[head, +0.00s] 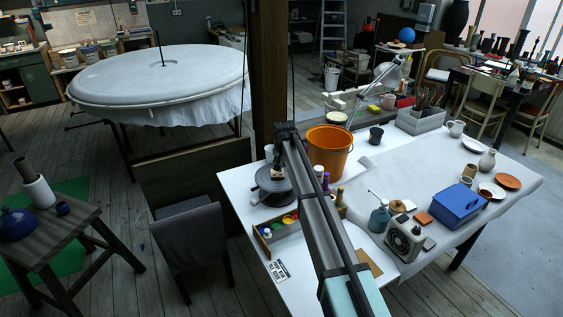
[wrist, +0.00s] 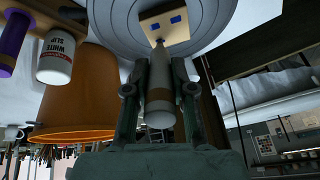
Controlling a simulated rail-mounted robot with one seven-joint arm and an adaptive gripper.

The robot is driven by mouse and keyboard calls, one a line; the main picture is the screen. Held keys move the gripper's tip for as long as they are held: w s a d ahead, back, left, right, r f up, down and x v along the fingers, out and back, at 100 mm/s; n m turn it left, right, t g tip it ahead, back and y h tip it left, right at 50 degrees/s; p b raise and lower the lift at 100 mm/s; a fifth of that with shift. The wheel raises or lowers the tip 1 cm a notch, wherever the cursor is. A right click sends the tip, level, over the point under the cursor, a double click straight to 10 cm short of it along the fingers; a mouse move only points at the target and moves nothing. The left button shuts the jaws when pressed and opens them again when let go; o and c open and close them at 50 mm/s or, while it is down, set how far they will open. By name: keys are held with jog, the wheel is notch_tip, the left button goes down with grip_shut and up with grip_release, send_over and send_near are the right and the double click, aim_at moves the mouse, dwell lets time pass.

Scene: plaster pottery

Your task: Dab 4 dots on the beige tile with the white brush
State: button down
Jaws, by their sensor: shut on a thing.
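My gripper (wrist: 160,88) is shut on the white brush (wrist: 160,108) in the wrist view, one finger on each side of its pale handle. The brush's tip meets the near part of the beige tile (wrist: 166,34); whether it touches cannot be told for sure. Two blue dots show on the tile, and a bluish speck shows at the tip. The tile lies on a round grey turntable (wrist: 108,18). In the head view the turntable (head: 265,192) stands at the table's left end, and my arm hides most of the gripper and brush.
An orange bucket (head: 330,152) stands close beside the turntable. A white slip bottle (wrist: 57,58) is near it. A paint box (head: 275,232) with coloured wells lies in front. A blue box (head: 457,204) and a grey device (head: 404,240) stand farther right.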

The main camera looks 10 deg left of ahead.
jog(key=shift+r+p, duration=0.65)
jog(key=shift+r, duration=1.6)
